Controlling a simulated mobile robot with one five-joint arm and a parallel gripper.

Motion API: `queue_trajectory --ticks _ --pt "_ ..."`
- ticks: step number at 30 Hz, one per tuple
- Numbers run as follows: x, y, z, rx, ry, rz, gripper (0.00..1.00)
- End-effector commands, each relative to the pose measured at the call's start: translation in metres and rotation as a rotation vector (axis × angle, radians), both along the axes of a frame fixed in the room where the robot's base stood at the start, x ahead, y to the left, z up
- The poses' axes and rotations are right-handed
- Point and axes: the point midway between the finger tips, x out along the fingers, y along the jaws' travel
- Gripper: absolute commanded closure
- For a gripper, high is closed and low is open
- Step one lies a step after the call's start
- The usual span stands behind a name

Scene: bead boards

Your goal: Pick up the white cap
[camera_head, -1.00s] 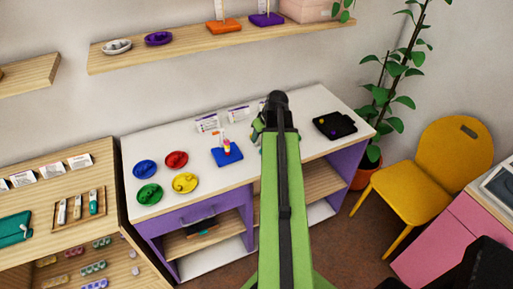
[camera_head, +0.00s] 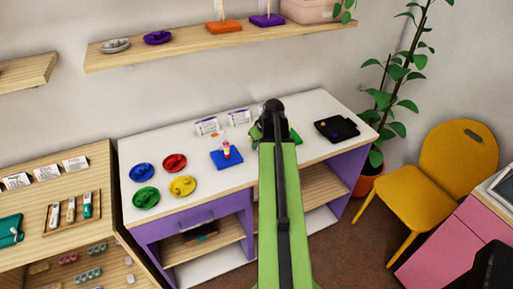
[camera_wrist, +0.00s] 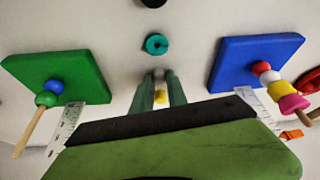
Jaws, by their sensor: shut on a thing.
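My gripper (camera_wrist: 161,92) points down over the white table top, its two fingers close together with a small yellow piece (camera_wrist: 161,98) showing between them. In the head view my gripper (camera_head: 257,132) is mostly hidden by my arm. A blue board (camera_wrist: 238,50) stands right of the fingers, with red, white, yellow and pink beads (camera_wrist: 277,84) on its peg; it also shows in the head view (camera_head: 232,163). A green board (camera_wrist: 80,66) with blue and green beads is on the left. I cannot clearly make out a separate white cap.
A teal ring (camera_wrist: 157,44) lies beyond the fingers. Blue, red, green and yellow dishes (camera_head: 182,186) stand at the table's left. A black tray (camera_head: 343,134) is at its right. White labelled cards (camera_head: 207,126) stand at the back.

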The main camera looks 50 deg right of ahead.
Motion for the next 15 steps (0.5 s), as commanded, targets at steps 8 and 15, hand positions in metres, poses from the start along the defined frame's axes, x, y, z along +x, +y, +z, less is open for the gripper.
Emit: queue_trajectory --ticks 8,15 --pt "0.0 0.0 0.005 0.0 0.0 -0.001 1.0" --pt "0.0 -0.001 0.044 0.0 0.0 -0.001 1.0"
